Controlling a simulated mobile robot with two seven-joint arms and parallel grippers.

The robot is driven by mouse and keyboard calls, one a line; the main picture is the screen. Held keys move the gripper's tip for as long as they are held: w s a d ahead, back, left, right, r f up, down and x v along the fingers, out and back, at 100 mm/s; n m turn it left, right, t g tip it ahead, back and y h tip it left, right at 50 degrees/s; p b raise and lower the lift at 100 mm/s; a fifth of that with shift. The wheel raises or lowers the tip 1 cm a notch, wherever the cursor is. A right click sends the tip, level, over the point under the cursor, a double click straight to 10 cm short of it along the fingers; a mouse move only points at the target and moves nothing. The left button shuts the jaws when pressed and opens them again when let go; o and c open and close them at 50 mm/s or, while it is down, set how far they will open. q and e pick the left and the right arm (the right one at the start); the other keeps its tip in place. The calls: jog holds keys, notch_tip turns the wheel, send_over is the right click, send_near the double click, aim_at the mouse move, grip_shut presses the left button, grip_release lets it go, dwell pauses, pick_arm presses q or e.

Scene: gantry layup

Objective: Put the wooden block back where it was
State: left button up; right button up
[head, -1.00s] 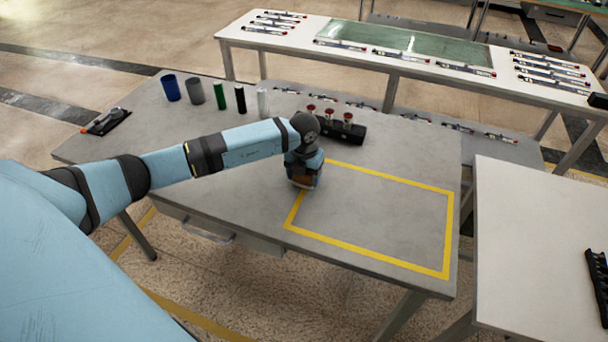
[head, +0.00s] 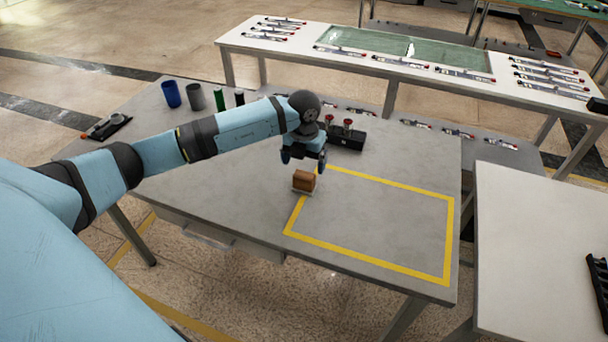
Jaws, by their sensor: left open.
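The wooden block (head: 304,180) is a small brown block on the grey table (head: 230,185), at the upper left corner of the yellow taped rectangle (head: 371,185). A thin light grey piece shows under its lower edge; I cannot tell what it is. My left gripper (head: 304,163) is open and empty just above and behind the block, apart from it, with its fingers pointing down. My right gripper is not in view.
A black rack (head: 346,138) with red-topped items stands behind my left gripper. A blue cup (head: 171,94), a grey cup (head: 195,97) and a green cylinder (head: 220,99) stand at the back left. The taped rectangle's inside is clear.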

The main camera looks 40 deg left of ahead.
aim_at(304, 175)
pick_arm(q)
jog(key=shift+r, duration=2.25)
jog(key=shift+s+f, duration=0.1)
